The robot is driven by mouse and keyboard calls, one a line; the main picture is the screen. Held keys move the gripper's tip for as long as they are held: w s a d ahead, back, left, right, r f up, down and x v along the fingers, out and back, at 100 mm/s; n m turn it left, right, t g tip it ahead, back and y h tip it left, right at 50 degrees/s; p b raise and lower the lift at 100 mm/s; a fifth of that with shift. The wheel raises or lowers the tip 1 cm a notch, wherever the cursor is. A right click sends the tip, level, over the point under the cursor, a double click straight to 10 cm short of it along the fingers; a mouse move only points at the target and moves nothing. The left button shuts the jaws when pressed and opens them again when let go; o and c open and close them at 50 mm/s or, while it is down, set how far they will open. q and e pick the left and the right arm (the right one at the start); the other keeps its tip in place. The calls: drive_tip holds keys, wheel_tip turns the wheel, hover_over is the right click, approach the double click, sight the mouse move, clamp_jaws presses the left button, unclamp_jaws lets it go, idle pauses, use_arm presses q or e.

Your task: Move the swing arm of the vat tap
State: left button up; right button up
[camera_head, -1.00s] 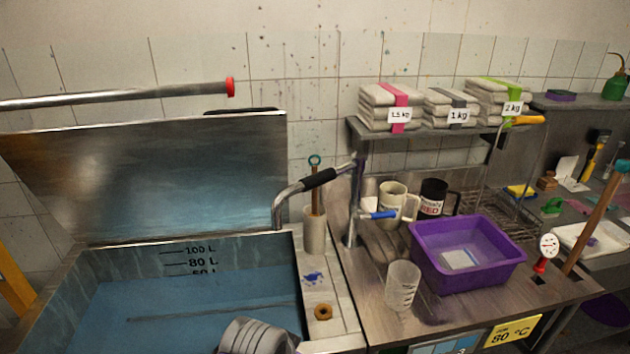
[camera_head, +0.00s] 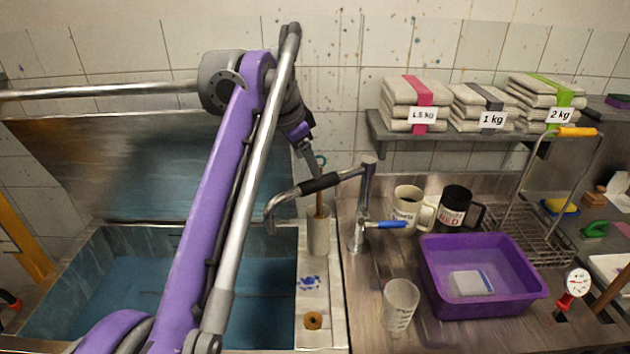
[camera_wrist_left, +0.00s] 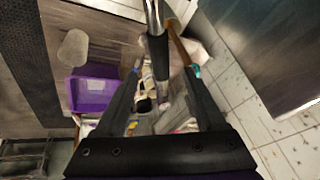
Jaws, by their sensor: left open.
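The swing arm of the vat tap is a chrome pipe with a black sleeve (camera_head: 319,183). It reaches left from the tap column (camera_head: 363,210), and its down-bent spout hangs over the vat's right edge. A blue lever (camera_head: 388,224) sits low on the column. My left gripper (camera_head: 313,168) is open, just above and behind the sleeve in the head view. In the left wrist view the sleeve (camera_wrist_left: 157,48) appears between the two fingertips (camera_wrist_left: 162,76); I cannot tell whether they touch it. My right gripper is not in view.
The blue-filled vat (camera_head: 110,235) has its lid (camera_head: 90,170) raised behind. A grey holder (camera_head: 317,235) with a wooden-handled tool stands below the sleeve. A clear beaker (camera_head: 400,305), mugs (camera_head: 406,208) and a purple tub (camera_head: 485,305) stand right of the tap.

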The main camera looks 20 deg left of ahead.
use_arm(q)
drive_tip(key=b+x, duration=0.1)
drive_tip(key=x, duration=0.7)
drive_tip(key=shift+f, duration=0.15)
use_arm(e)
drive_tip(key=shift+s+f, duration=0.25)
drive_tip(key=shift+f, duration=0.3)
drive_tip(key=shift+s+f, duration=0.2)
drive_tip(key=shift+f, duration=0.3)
use_arm(q)
clamp_jaws()
